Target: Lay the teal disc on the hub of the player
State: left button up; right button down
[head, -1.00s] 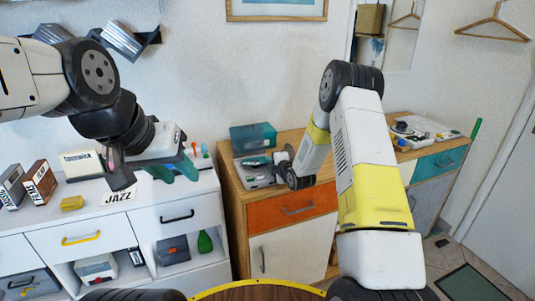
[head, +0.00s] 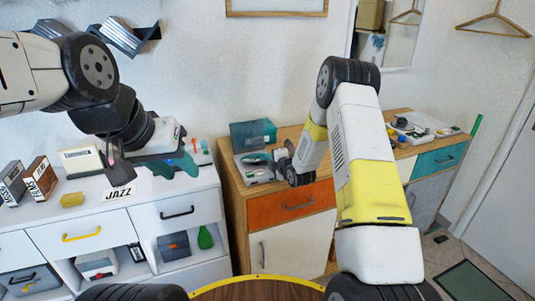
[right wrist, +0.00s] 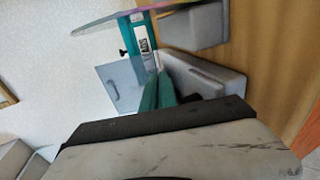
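A grey device, apparently the player (head: 262,178), lies on the wooden cabinet. A teal oval shape (head: 254,158), perhaps the teal disc, shows at it. My right gripper (head: 277,160) is beside that shape, half hidden by its own arm. In the right wrist view its two teal fingers (right wrist: 156,74) are close together; any grip is unclear. A thin see-through edge (right wrist: 110,18) crosses the top there, beyond the fingertips; I cannot tell whether it is the disc. The hub cannot be made out. My left gripper (head: 180,168) is over the white cabinet, its teal fingers apart with no held object seen.
A see-through teal box (head: 253,135) stands behind the player. A JAZZ sign (head: 117,194), a yellow block (head: 72,200) and dark boxes (head: 40,178) are on the white cabinet (head: 150,205). A tray of small items (head: 425,130) is at the right. Grey blocks (right wrist: 205,77) are close to the right fingers.

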jog(key=c, duration=1.6)
grip_release()
jog(key=shift+f, duration=0.1)
jog(key=shift+s+f, duration=0.15)
jog(key=shift+s, duration=0.05)
jog(key=v, duration=0.7)
jog(key=shift+s+d+r, duration=0.2)
jog(key=shift+s+r, duration=0.05)
jog(key=shift+r, duration=0.2)
